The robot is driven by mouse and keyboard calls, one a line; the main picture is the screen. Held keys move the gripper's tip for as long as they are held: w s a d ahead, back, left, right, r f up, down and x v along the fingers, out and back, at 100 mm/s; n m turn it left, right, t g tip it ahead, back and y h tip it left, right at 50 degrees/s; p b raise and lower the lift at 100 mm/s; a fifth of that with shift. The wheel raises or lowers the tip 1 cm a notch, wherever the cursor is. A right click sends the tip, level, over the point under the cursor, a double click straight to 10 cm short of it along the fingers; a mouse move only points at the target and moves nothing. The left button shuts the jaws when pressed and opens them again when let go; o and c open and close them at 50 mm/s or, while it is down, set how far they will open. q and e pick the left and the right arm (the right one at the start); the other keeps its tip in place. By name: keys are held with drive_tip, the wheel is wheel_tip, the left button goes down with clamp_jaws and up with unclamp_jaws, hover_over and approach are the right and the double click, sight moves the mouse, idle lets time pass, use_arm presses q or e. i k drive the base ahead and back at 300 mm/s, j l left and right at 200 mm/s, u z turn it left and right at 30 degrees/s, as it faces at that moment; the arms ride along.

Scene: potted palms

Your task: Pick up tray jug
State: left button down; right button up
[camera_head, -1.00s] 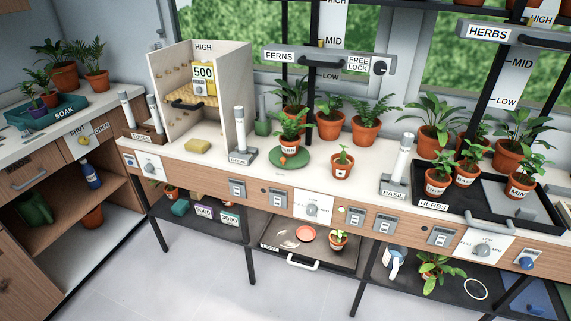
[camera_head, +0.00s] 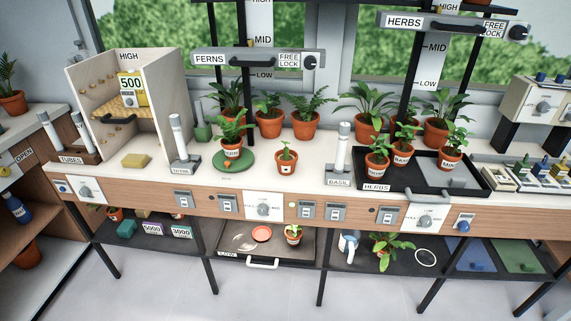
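A small white and blue jug (camera_head: 348,243) stands on the dark lower shelf (camera_head: 338,260) under the bench, right of the pull-out tray marked LOW (camera_head: 222,250). A leafy potted plant (camera_head: 387,250) stands just right of the jug. The jug's upper part is close under the bench front, and its fine shape is too small to tell. Neither of my grippers shows in this view.
The black HERBS tray (camera_head: 470,185) holds several potted herbs on the bench above. Bench legs (camera_head: 320,288) stand in front of the lower shelf. The grey floor (camera_head: 265,300) in front is clear. A white ring (camera_head: 425,257) lies right of the plant.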

sight(349, 239)
drive_tip(key=i+l, duration=0.15)
drive_tip(key=l, duration=0.2)
drive_tip(key=i+l+u, duration=0.15)
drive_tip(key=l, duration=0.15)
drive_tip(key=i+l, duration=0.15)
drive_tip(key=l, duration=0.2)
drive_tip(key=i+l+u, duration=0.1)
drive_tip(key=l, duration=0.25)
drive_tip(key=i+l, duration=0.2)
drive_tip(key=l, duration=0.15)
drive_tip(key=i+l+u, duration=0.15)
drive_tip(key=l, duration=0.2)
